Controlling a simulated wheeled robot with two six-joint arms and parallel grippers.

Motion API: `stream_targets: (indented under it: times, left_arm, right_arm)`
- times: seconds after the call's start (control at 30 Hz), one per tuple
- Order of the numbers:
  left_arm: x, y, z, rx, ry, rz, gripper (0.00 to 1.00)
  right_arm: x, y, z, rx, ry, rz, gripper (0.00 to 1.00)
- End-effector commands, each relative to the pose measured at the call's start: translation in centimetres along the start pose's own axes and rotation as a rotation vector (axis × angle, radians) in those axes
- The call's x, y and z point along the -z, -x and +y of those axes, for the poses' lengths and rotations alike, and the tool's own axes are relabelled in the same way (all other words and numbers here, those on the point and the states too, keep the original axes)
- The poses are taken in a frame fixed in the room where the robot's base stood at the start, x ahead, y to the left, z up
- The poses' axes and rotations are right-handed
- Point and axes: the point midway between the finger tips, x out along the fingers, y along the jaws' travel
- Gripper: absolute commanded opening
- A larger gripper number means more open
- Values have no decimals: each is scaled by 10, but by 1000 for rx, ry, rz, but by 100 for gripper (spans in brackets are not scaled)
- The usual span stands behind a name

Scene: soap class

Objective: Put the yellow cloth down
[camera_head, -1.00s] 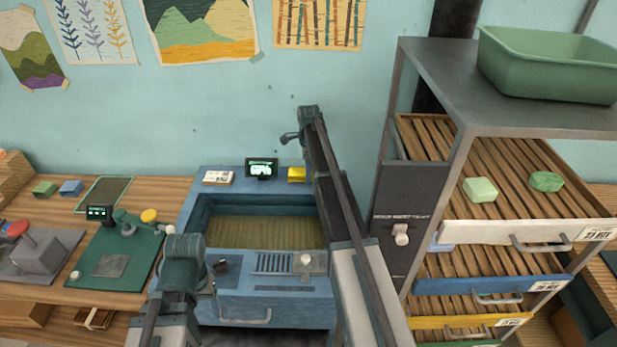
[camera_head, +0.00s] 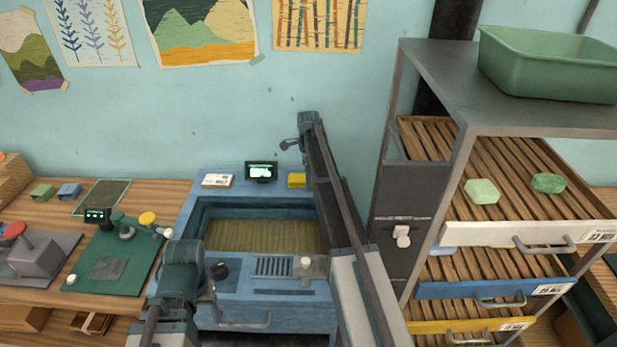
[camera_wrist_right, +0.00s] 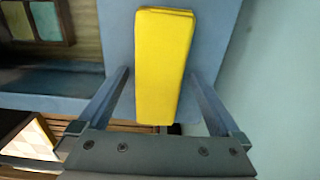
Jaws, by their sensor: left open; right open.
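The yellow cloth (camera_head: 296,181) lies as a folded block on the back ledge of the blue basin unit (camera_head: 190,245), right of a small screen. In the right wrist view the cloth (camera_wrist_right: 163,65) lies lengthwise between the fingers of my right gripper (camera_wrist_right: 160,76), which is open. A narrow gap shows between the cloth and each finger. In the head view my right arm hides this gripper. My left arm comes in at the lower left, and my left gripper (camera_head: 207,289) is open in front of the basin unit, its fingers hard to make out.
The basin holds yellowish-brown contents. A white block (camera_head: 217,180) and the screen (camera_head: 261,171) share the ledge. A shelf rack (camera_head: 478,232) with slatted drawers and green soaps stands right. A green mat (camera_head: 130,265) with a device lies left. The wall is close behind.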

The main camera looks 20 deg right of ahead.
Motion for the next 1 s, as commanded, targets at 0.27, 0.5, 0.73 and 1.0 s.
stream_targets:
  times: [0.27,0.5,0.73,1.0]
  left_arm:
    - [0,6,0,0,0,0,71]
    - [-2,29,-3,0,0,0,71]
    - [-4,63,-6,0,-1,0,71]
    - [-6,105,-10,0,-1,0,71]
  right_arm:
    - [0,6,0,0,0,0,100]
    - [0,29,0,0,0,0,100]
    - [-6,64,2,0,1,0,100]
    - [-7,105,2,0,0,0,100]
